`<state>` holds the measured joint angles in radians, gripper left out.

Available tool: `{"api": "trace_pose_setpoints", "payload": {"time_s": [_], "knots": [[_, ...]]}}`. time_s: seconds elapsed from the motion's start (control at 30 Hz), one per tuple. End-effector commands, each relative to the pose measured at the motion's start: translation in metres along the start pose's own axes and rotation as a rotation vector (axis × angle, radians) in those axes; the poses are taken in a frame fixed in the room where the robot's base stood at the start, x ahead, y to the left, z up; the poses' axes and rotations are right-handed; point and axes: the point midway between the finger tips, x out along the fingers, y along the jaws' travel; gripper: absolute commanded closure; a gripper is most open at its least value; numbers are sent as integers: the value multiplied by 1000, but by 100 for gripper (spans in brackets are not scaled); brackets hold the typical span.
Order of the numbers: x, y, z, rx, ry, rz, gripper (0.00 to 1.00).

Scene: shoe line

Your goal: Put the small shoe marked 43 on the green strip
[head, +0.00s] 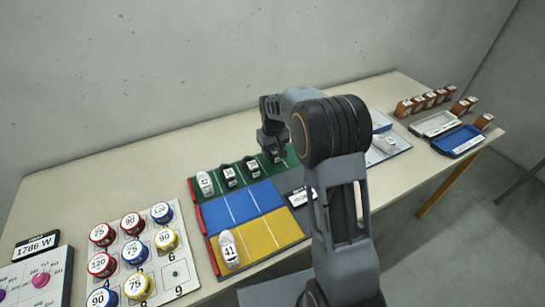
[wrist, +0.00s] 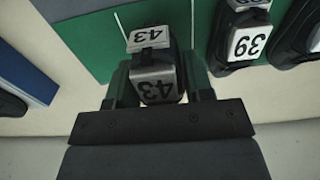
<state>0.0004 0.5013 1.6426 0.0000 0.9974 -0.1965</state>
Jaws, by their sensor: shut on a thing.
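The small shoe marked 43 (wrist: 154,82) is dark with white number labels and sits between the two fingers of my gripper (wrist: 158,92). My gripper (head: 273,146) is shut on it over the right end of the green strip (head: 239,182) in the head view. The green strip also shows behind the shoe in the wrist view (wrist: 104,50). I cannot tell whether the shoe touches the strip. A dark shoe marked 39 (wrist: 245,40) stands beside it. In the head view, my arm and gripper hide most of the held shoe.
A white shoe marked 42 (head: 205,183) and a dark shoe (head: 229,176) also stand on the green strip. The blue strip (head: 238,207) is empty; the yellow strip (head: 270,233) holds a white shoe marked 41 (head: 229,249). A blue tray (head: 458,141) lies far right.

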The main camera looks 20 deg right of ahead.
Motion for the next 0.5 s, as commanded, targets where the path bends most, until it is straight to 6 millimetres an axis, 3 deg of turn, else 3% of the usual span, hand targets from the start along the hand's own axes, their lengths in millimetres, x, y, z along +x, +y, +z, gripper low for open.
{"api": "trace_pose_setpoints", "payload": {"time_s": [0.17,0.4,0.5], "knots": [[8,1,-6,0,-2,0,77],[36,1,-5,0,-2,0,77],[37,1,-6,0,0,0,77]]}}
